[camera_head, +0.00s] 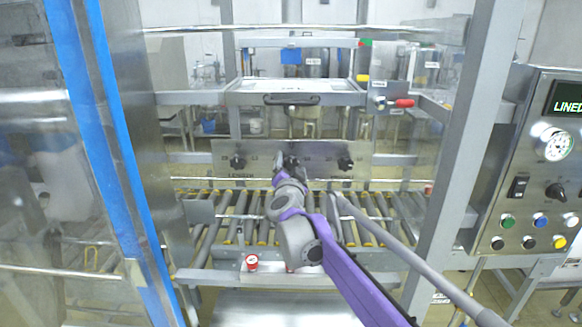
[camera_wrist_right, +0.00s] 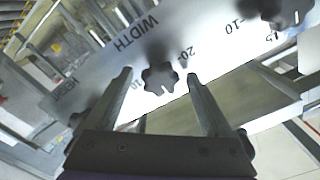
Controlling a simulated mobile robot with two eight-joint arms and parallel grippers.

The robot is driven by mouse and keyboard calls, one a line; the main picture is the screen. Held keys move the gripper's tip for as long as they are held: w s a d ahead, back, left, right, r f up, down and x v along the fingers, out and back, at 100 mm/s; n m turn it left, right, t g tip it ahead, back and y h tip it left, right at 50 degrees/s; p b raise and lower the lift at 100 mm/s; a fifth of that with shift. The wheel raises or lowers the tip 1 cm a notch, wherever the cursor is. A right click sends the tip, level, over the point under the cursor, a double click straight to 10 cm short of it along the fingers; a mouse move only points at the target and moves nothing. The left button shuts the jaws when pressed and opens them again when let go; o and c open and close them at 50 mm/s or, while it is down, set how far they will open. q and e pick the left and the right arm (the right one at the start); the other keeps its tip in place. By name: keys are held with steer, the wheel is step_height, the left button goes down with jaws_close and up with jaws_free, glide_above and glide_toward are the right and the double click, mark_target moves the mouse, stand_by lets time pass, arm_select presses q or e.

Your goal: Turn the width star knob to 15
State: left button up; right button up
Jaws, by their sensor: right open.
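The width star knob (camera_wrist_right: 160,78) is black and lobed, on a light metal panel (camera_wrist_right: 95,78) marked WIDTH. In the right wrist view, a 10 shows left of it and a 20 right of it. A pale mark shows on its lower part, but I cannot read its setting exactly. My right gripper (camera_wrist_right: 159,75) is open, with one finger on each side of the knob in the picture; I cannot tell whether they touch it. In the head view, my right gripper (camera_head: 291,165) is at the panel's middle knob and mostly hides it. My left gripper is not in view.
The panel also carries a left knob (camera_head: 238,162) and a right knob (camera_head: 345,163). A roller conveyor (camera_head: 235,215) lies below. A grey post (camera_head: 455,150) and a control box (camera_head: 530,165) stand at right. A blue-edged clear door (camera_head: 100,150) is at left.

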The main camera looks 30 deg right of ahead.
steer(key=shift+s, duration=0.1)
steer(key=v, duration=1)
steer(key=shift+s+a, duration=0.25)
